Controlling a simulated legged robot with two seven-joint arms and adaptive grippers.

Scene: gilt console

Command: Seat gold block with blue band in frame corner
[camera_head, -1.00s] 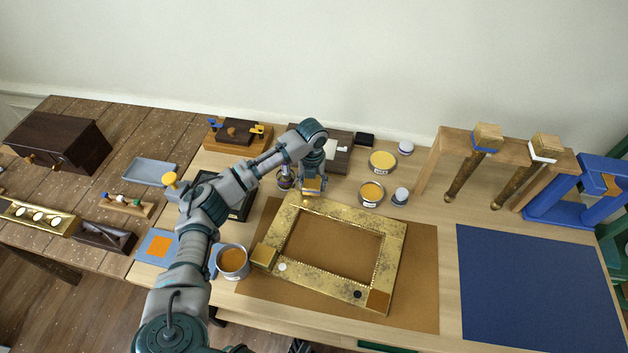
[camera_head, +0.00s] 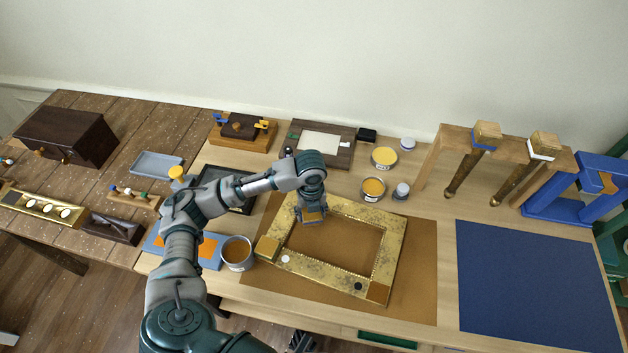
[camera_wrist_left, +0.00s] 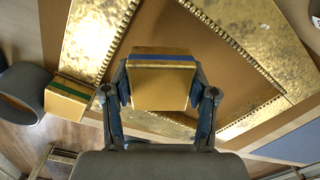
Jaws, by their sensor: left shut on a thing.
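My left gripper (camera_head: 312,213) is shut on the gold block with the blue band (camera_wrist_left: 160,84). In the head view the block (camera_head: 313,217) shows just below the fingers, over the left upper part of the gilt frame (camera_head: 340,282). In the left wrist view the gripper (camera_wrist_left: 160,95) holds the block by two opposite sides, band near its far edge; the frame (camera_wrist_left: 95,35) lies beyond it. The frame's lower right corner (camera_head: 378,292) is a plain brown patch. The arm partly hides the frame's upper left. My right gripper is out of view.
Another gold block (camera_head: 267,248), with a green band in the wrist view (camera_wrist_left: 68,98), is at the frame's lower left corner. A grey can (camera_head: 237,253) stands close beside it. The blue mat (camera_head: 535,285) is clear. Table legs hang on a wooden rack (camera_head: 505,150) at right.

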